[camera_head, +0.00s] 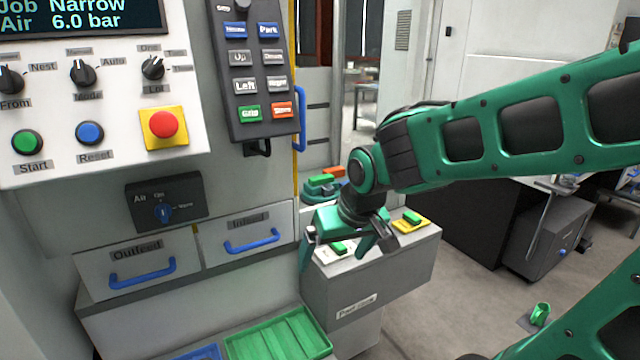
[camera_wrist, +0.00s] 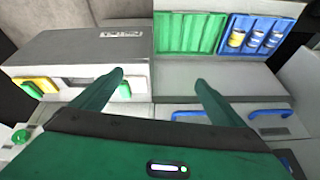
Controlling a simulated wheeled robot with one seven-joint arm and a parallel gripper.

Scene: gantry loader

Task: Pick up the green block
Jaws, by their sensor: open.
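A small green block (camera_head: 340,247) lies on a white pad on the grey parts stand (camera_head: 375,282). Another green block (camera_head: 412,216) lies on a yellow pad farther right on the same stand. My gripper (camera_head: 335,257) is open and empty above the stand, its fingers pointing down on either side of the nearer block in the head view. In the wrist view my gripper (camera_wrist: 158,78) shows two spread fingers, and the nearer block (camera_wrist: 124,90) is close beside the left fingertip, partly hidden. The block on the yellow pad (camera_wrist: 32,90) shows at far left there.
The machine panel with Outfeed drawer (camera_head: 140,278) and Infeed drawer (camera_head: 247,240) stands left of the gripper. A green tray (camera_head: 278,335) is below; a blue tray (camera_wrist: 262,35) holds several cans. A green item (camera_head: 541,315) lies on the floor at right.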

